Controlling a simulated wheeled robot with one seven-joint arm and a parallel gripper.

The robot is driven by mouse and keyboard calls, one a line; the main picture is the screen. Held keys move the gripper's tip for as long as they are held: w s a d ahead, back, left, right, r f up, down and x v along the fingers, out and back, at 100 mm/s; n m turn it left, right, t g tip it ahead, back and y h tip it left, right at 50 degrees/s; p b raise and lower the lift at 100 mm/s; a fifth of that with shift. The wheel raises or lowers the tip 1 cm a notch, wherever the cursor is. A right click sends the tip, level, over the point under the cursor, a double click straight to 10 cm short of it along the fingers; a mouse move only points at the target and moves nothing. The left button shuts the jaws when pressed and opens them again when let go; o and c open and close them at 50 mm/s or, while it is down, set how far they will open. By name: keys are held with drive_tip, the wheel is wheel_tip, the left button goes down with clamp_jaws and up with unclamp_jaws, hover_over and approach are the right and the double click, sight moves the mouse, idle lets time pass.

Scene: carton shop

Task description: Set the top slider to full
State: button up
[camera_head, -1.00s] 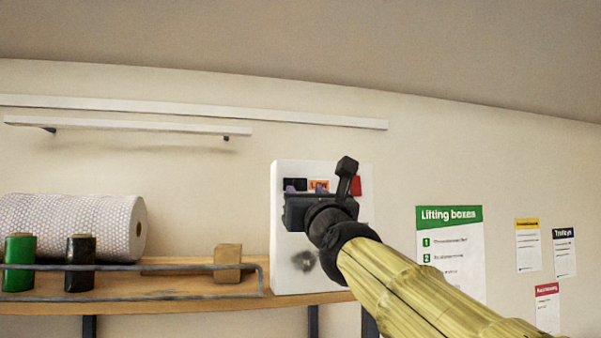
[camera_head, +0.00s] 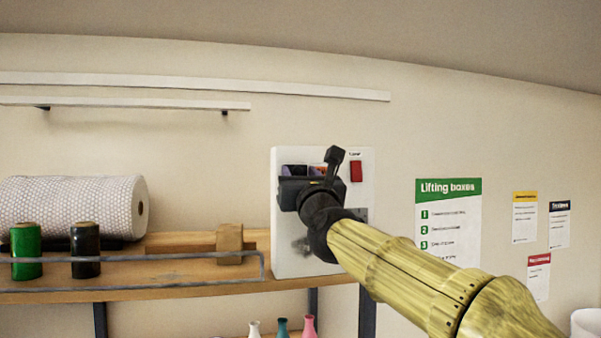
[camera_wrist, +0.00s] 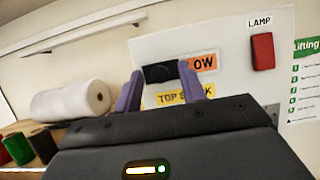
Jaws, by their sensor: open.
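A white panel (camera_head: 357,240) stands upright at the right end of the shelf. In the wrist view it carries a black part (camera_wrist: 160,73), perhaps the top slider or its track, beside an orange label ending in "OW" (camera_wrist: 203,63). A yellow label (camera_wrist: 172,97) below reads "TOP S…K", partly covered by a finger. My gripper (camera_wrist: 158,84) is open, its two purple fingers pointing at the panel on either side of the black part. I cannot tell whether they touch it. My wrist hides much of the panel in the head view, and the slider's setting is unclear.
A red lamp switch (camera_wrist: 262,51) is on the panel, right of my gripper. The wooden shelf (camera_head: 180,289) holds a wrapped roll (camera_head: 70,207), a green spool (camera_head: 26,252), a black spool (camera_head: 86,250) and a wooden block (camera_head: 230,244). A wire rail (camera_head: 150,256) runs along its front.

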clamp_jaws()
